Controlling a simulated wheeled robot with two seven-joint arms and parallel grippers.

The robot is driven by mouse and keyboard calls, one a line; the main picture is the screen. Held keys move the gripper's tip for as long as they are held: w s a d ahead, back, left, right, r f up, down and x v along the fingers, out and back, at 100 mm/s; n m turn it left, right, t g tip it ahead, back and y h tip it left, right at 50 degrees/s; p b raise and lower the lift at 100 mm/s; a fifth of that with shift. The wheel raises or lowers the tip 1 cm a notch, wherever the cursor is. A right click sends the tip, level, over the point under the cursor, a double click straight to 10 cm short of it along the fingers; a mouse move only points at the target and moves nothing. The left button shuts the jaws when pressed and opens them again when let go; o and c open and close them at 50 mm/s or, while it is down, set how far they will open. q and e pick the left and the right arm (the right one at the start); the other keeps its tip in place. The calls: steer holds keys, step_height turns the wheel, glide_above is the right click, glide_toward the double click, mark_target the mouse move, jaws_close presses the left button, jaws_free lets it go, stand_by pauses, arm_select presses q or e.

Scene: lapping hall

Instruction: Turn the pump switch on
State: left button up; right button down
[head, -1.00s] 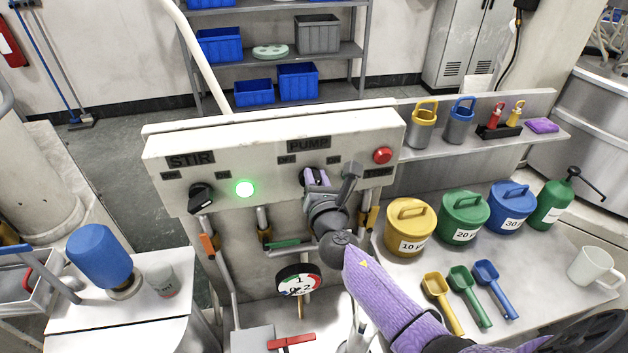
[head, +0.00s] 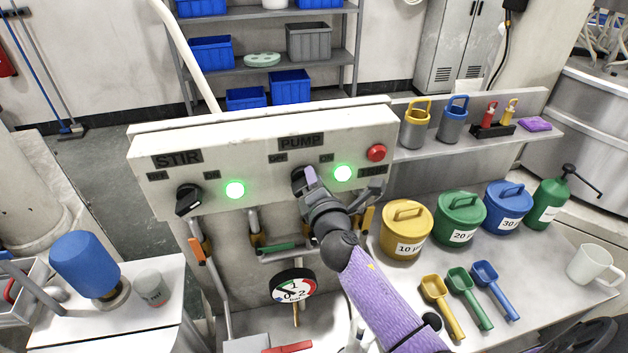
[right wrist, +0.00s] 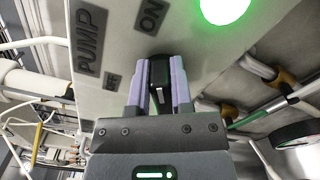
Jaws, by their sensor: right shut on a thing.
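The pump switch is a black rotary knob (right wrist: 158,75) on the pale control box (head: 240,155), below the PUMP label (head: 300,142). My right gripper (head: 311,182) is at the knob and hides most of it in the head view. In the right wrist view its two purple-grey fingers (right wrist: 160,90) are shut on the knob, one on each side. The green lamp (head: 343,173) right of the pump switch is lit, and it also glows in the right wrist view (right wrist: 225,8). My left gripper is not in view.
The stir knob (head: 189,199) and its lit green lamp (head: 235,190) are left on the box. A red button (head: 377,152) is at its right end. A gauge (head: 292,287) and pipes are below. Lidded tubs, such as the yellow one (head: 406,230), stand on the bench to the right.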

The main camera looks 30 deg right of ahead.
steer(key=shift+f, duration=0.1)
stand_by(0.5)
steer(key=c, duration=0.5)
jaws_free()
